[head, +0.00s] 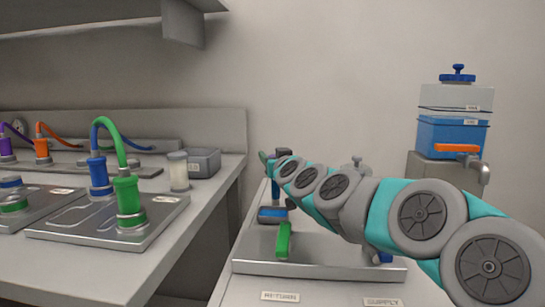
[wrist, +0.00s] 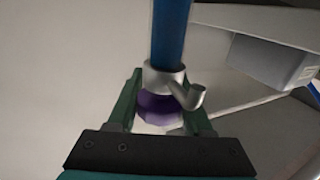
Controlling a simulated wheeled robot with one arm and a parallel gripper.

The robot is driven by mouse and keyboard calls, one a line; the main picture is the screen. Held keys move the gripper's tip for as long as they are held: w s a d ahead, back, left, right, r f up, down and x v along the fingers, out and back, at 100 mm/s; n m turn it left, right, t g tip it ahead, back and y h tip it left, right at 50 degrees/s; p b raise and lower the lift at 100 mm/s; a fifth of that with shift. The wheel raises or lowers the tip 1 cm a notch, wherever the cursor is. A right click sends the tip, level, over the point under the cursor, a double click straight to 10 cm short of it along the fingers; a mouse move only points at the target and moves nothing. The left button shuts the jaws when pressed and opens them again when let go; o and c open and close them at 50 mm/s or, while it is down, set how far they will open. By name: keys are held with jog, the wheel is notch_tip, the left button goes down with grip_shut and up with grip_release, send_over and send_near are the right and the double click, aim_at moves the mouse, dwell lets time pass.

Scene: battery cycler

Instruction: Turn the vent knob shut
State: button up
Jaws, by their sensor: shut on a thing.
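In the wrist view, a purple faceted knob (wrist: 160,104), which looks like the vent knob, sits between the two green fingers of my gripper (wrist: 159,84). Beside it is a grey collar with a bent side stub (wrist: 188,94), and a blue post (wrist: 171,32) runs on from the collar. My gripper is shut on the knob. In the head view my gripper (head: 268,162) is at the upper end of the blue post (head: 276,189); fingers and arm hide most of the knob there. How far the knob is turned cannot be told.
The post stands at a metal plate (head: 320,256) with a green handle (head: 283,240). A blue tank (head: 452,134) with a blue top knob and orange tap handle stands right. The left bench holds hose couplings (head: 128,200), a jar (head: 178,171) and a grey bin (head: 203,162).

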grip_shut()
jog(key=shift+d+m+t+h+p, duration=0.15)
jog(key=shift+m+t+h+p, duration=0.15)
jog(key=shift+m+h+p, duration=0.85)
jog(key=shift+n+p, duration=0.35)
jog(key=shift+p, duration=0.15)
jog(key=o, duration=0.8)
grip_release()
jog(key=shift+c, duration=0.2)
jog(key=shift+w, duration=0.1)
